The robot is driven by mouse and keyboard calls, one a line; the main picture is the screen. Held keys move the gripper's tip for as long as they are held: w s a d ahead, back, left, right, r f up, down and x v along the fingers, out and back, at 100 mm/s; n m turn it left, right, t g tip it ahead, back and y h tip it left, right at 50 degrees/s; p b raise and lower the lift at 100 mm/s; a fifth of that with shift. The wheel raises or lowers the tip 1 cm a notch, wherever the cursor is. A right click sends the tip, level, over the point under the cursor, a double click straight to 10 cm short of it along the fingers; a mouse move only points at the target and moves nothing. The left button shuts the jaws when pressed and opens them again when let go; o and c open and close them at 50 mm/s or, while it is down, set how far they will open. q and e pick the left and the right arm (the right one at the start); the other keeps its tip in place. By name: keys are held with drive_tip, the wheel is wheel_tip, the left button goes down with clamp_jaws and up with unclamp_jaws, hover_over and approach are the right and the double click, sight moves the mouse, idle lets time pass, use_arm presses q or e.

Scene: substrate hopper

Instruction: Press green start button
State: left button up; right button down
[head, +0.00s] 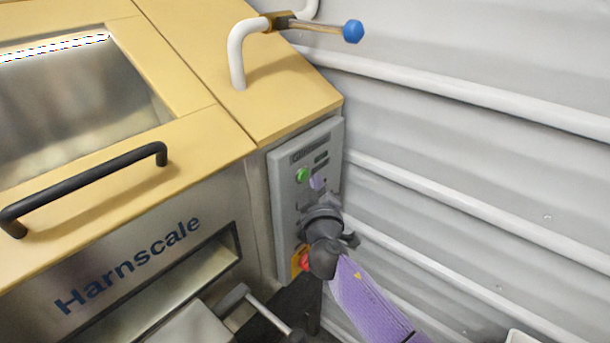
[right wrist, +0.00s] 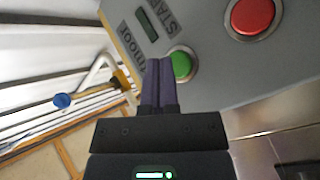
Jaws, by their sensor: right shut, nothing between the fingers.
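The green button (head: 302,175) sits on the upper part of a grey control panel (head: 284,215) on the machine's side. My right gripper (head: 317,183) has its purple fingers just right of the button in the head view. In the right wrist view the green button (right wrist: 181,65) lies right beside the tips of my right gripper (right wrist: 158,64), which cover its left edge. The fingers are shut together with nothing between them. I cannot tell whether they touch the button or panel. My left gripper is not in view.
A red button (right wrist: 252,15) is near the green one in the right wrist view. Lower on the panel, a red knob (head: 305,262) on yellow is partly hidden by my right arm. A white pipe (head: 237,55) with a blue-knobbed lever (head: 353,31) stands above. A ribbed wall (head: 480,150) is right.

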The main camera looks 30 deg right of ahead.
drive_tip(key=shift+w, duration=0.1)
idle(0.7)
drive_tip(key=shift+w+a+b, duration=0.15)
drive_tip(key=shift+w+b, duration=0.15)
